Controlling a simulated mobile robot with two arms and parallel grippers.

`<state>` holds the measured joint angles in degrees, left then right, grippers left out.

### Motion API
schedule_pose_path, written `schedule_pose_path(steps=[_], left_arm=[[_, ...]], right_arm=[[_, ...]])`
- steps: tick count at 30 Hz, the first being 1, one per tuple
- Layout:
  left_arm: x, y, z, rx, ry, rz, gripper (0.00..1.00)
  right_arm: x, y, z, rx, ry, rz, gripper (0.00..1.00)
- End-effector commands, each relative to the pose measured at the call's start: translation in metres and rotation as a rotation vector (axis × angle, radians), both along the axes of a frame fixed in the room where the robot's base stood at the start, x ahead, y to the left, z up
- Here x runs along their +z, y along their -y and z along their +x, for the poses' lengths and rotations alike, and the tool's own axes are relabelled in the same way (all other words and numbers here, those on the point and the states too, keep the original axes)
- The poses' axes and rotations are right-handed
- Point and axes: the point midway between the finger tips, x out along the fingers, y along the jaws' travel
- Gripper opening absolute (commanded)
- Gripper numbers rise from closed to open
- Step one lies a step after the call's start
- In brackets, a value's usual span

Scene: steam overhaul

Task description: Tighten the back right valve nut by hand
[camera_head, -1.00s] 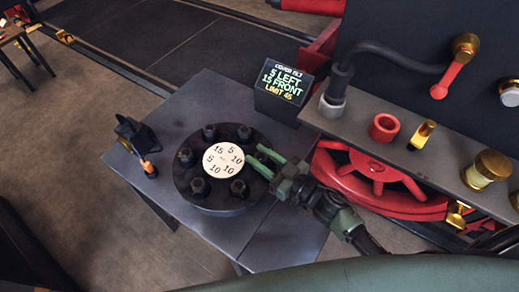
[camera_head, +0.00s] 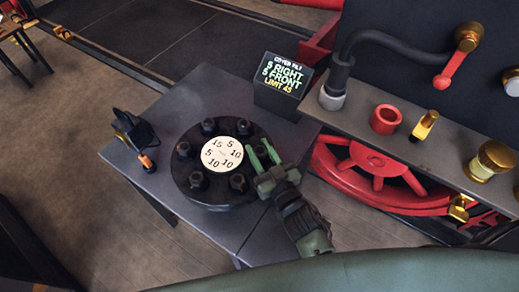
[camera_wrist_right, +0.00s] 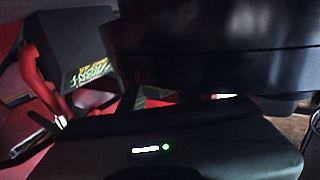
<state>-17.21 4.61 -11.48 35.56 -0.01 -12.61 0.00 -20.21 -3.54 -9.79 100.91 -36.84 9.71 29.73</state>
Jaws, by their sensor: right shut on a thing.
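The round black valve cover (camera_head: 222,197) lies on a grey table, with several dark nuts around a pale numbered disc (camera_head: 222,154). Back nuts (camera_head: 244,129) and (camera_head: 209,127) stand free of the gripper. My right gripper (camera_head: 264,154) reaches in from the lower right. Its green fingers are shut on the nut at the cover's right side, which they largely hide. In the right wrist view the dark cover edge (camera_wrist_right: 215,55) fills the upper right; no nut can be made out there. My left gripper is not in view.
A black display (camera_head: 283,80) behind the cover reads 5 right, 5 front, limit 45. A black device with an orange part (camera_head: 146,161) stands at the table's left. A grey shelf (camera_head: 360,108) and red wheel (camera_head: 370,165) are close on the right.

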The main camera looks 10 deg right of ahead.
Motion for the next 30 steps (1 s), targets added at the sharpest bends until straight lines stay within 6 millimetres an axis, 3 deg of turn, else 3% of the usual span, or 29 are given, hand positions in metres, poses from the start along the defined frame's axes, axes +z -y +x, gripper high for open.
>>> schedule_pose_path(steps=[6, 7, 9, 20, 30], left_arm=[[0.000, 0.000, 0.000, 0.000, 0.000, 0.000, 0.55], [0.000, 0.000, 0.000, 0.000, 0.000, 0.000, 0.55], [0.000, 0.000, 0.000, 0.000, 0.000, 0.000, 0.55], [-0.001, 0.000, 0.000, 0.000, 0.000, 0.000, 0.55], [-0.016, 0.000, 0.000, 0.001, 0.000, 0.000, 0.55]], right_arm=[[0.001, 0.001, 0.000, -0.001, 0.001, 0.000, 0.00], [0.001, 0.001, 0.000, -0.001, 0.002, 0.000, 0.38], [0.001, 0.001, 0.000, 0.000, 0.002, 0.000, 0.55], [0.000, 0.001, -0.003, 0.000, 0.000, 0.000, 0.55], [-0.002, 0.014, -0.055, 0.000, -0.002, 0.000, 0.55]])
